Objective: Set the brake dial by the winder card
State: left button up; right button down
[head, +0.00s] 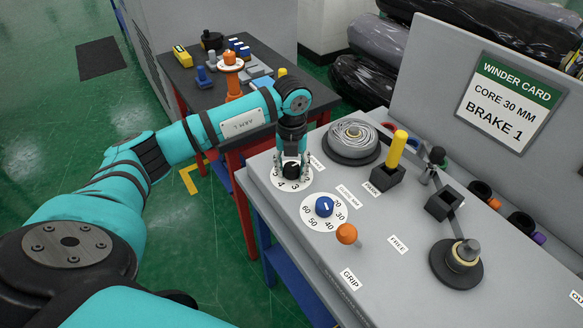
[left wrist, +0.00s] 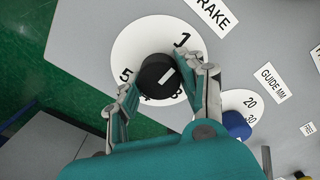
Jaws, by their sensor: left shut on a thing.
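The winder card (head: 507,100) on the upright panel reads CORE 30 MM, BRAKE 1. The brake dial's black knob (head: 291,171) sits on a white numbered disc at the bench's left end. My left gripper (head: 291,163) is over it, shut on the knob with a finger on each side. In the left wrist view the knob (left wrist: 158,72) has a white mark slanting up to the right, toward the right finger and to the right of the 1. The 1, 3 and 5 show on the disc (left wrist: 137,40); the 4 is partly covered and the right finger hides part of the scale.
The blue guide knob (head: 323,206) on its own numbered disc stands close by the brake dial. An orange knob (head: 346,234), a yellow handle (head: 397,148) in a black block and a wire roll (head: 352,138) stand nearby. A dark table (head: 190,80) with tools is behind my arm.

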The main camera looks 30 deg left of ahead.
aim_at(292, 167)
pick_arm(q)
jog(key=shift+w+r+n, duration=0.1)
jog(key=shift+n, duration=0.2)
jog(key=o, duration=1.2)
notch_tip(292, 167, up, 12)
jog(key=shift+f, duration=0.1)
dwell(0.4)
